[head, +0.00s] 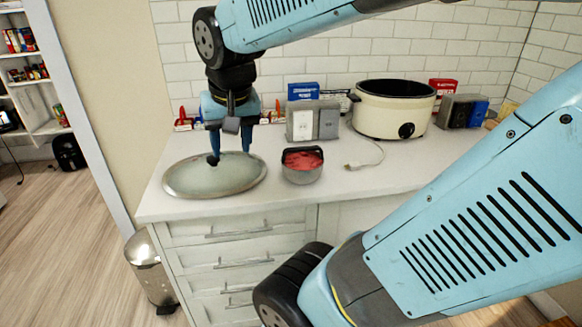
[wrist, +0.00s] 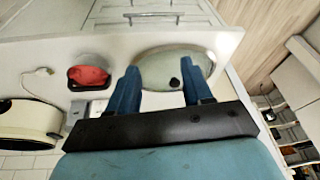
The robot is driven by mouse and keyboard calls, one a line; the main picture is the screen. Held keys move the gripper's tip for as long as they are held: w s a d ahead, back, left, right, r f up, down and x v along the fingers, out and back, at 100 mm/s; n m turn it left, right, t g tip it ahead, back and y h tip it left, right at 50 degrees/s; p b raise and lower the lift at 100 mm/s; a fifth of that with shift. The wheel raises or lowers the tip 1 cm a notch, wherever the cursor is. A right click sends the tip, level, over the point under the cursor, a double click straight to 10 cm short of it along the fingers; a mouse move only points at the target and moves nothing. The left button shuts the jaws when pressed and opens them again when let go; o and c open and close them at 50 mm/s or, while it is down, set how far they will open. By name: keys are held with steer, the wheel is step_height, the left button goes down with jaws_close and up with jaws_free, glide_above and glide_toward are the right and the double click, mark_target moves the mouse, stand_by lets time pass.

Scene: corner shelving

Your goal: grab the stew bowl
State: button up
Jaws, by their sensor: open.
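The stew bowl (head: 302,166) is a small grey bowl with red contents and a dark raised handle or rim at its back. It stands on the white counter, right of a large oval lid with a dark knob (head: 178,182). In the wrist view the bowl (wrist: 88,76) lies left of my fingers. My gripper (head: 231,148) points down over the lid, its two blue fingers apart on either side of the knob. In the wrist view my gripper (wrist: 160,84) is open with the lid (wrist: 160,62) beyond the fingertips. I cannot tell whether the fingers touch the lid.
A cream slow cooker (head: 393,112) stands at the back right, with a grey socket box (head: 312,121) and a blue box (head: 303,91) left of it. A white cable (head: 368,157) lies right of the bowl. The front right counter is partly hidden by my arm.

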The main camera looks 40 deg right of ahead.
steer(key=w+d+f+m+g+h, duration=0.4)
steer(key=w+d+f+m+g, duration=0.3)
steer(key=d+m, duration=0.35)
steer(key=m+g+h, duration=0.3)
steer(key=m+h, duration=0.3)
steer(key=m, duration=0.4)
glide_toward(302, 148)
steer(key=x, duration=1)
steer(key=shift+f, duration=0.2)
jaws_close()
